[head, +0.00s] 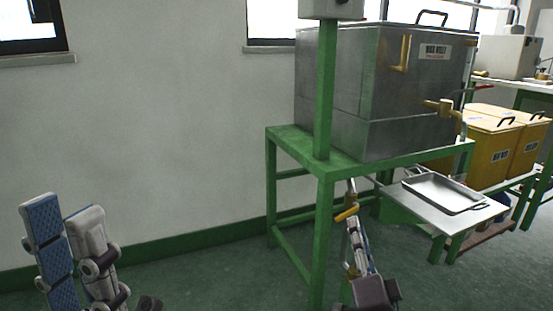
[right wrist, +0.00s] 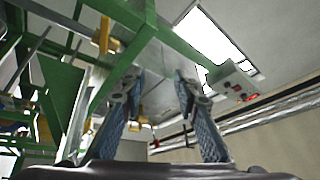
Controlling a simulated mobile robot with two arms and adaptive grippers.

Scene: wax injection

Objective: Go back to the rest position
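My left gripper (head: 62,212) is at the lower left of the head view. Its two fingers point up and stand apart, with nothing between them. My right gripper (head: 353,205) points up beside the front leg of the green stand (head: 322,235), low in the head view and seen nearly edge-on. In the right wrist view its fingers (right wrist: 157,80) are spread with no object held between them. The grey metal wax tank (head: 390,95) sits on the stand, above and behind my right gripper. I cannot tell whether the gripper touches the stand.
A metal tray (head: 440,193) lies on a low green-legged table (head: 462,222) right of my right gripper. Yellow bins (head: 490,150) stand behind it. A grey control box (head: 332,8) tops the green post. The floor (head: 215,280) between my grippers is clear, with a wall behind.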

